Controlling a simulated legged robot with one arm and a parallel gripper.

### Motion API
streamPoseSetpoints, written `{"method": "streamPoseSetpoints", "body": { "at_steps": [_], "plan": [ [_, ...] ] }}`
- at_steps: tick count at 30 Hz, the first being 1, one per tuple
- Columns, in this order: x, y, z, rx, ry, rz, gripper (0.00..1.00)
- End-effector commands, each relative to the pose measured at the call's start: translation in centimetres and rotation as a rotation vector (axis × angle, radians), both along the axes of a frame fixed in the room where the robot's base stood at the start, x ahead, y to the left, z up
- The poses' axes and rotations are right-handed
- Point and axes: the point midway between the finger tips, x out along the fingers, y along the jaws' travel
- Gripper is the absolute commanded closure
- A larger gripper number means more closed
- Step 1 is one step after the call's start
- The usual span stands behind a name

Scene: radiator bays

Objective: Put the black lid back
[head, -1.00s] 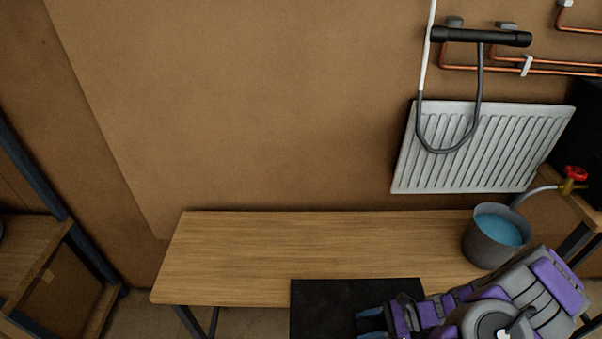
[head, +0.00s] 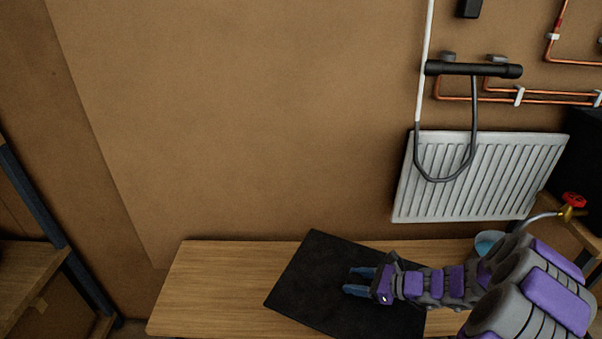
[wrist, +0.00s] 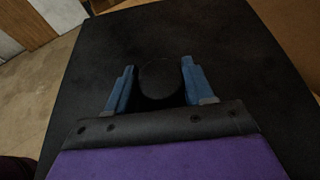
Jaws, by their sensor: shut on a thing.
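The black lid (head: 311,282) is a large flat black square with a round black knob (wrist: 159,80) at its middle. In the head view it covers part of the wooden bench (head: 205,290) and is turned at an angle to it. My gripper (head: 346,280) reaches over it from the right. In the wrist view my gripper's two blue fingers (wrist: 158,84) stand on either side of the knob and are shut on it. The lid's underside is hidden, and I cannot tell how high it is above the bench.
A bucket of blue water (head: 487,242) stands at the bench's right end, partly hidden by my arm. A red-handled tap (head: 573,200) is beside it. A white radiator (head: 485,180) and black hose bar (head: 473,70) are behind. The bench's left part is clear.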

Motion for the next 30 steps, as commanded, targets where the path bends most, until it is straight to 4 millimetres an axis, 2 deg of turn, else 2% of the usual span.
{"method": "streamPoseSetpoints", "body": {
  "at_steps": [1,6,12,21,24,30],
  "plan": [
    [1.3,0.3,1.6,-0.004,-0.005,-0.042,0.98],
    [4.8,0.8,6.2,0.001,-0.003,-0.194,0.98],
    [7.5,1.1,11.4,0.000,-0.006,-0.362,0.98],
    [8.7,1.4,17.8,0.007,-0.002,-0.584,0.98],
    [8.7,1.5,19.5,0.007,-0.002,-0.646,0.98],
    [8.1,1.4,21.5,-0.001,0.003,-0.735,0.98]
  ]
}}
